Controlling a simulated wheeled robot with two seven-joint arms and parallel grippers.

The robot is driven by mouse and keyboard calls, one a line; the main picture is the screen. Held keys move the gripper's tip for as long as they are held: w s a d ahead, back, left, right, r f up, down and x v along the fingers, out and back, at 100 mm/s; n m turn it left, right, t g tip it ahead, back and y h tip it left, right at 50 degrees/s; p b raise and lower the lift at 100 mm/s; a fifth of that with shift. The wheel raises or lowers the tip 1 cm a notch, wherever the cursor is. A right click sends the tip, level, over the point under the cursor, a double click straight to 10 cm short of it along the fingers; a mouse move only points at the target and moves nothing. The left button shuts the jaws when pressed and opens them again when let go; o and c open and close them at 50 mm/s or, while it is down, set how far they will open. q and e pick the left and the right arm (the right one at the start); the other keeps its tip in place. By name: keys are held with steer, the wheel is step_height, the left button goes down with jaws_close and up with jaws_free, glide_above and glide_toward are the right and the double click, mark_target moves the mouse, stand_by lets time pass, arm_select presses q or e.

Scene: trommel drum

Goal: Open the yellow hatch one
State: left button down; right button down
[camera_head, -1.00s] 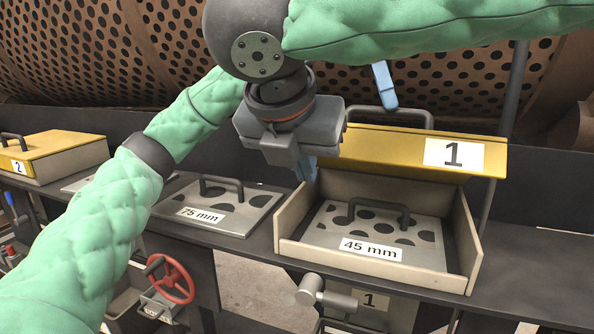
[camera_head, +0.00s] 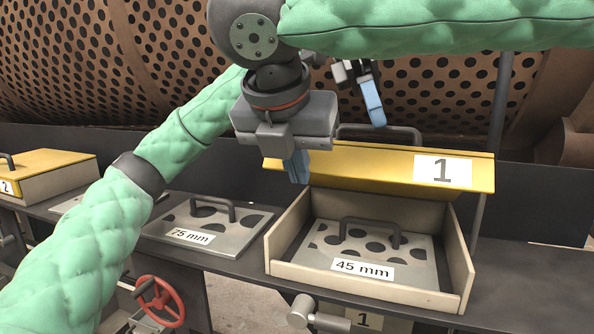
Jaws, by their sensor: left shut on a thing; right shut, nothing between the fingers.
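Yellow hatch one (camera_head: 350,165) is the lid marked "1" on the open box (camera_head: 285,240). It stands raised and tilted back at the box's rear, and the inside shows. Its dark handle (camera_head: 405,130) sticks up behind the yellow edge. My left gripper (camera_head: 374,112) is shut on this handle, behind the lid; the grip itself is small and partly unclear. My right gripper (camera_head: 297,167) is shut and empty. Its blue fingers point down in front of the lid's left end, above the box's left rear corner; I cannot tell if they touch.
A plate marked "45 mm" (camera_head: 325,240) with a handle lies in the box. A "75 mm" plate (camera_head: 240,235) lies to the left. Closed yellow hatch two (camera_head: 50,170) stands far left. The perforated drum (camera_head: 440,95) fills the back. A red wheel (camera_head: 165,295) is below.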

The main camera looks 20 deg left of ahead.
arm_select(q)
steer(key=shift+s+f, duration=0.2)
steer(key=shift+f, duration=0.05)
steer(key=c, duration=1.6)
jaws_free()
steer(key=shift+o, duration=0.7)
steer(key=shift+w, duration=0.1)
steer(key=shift+r, duration=0.1)
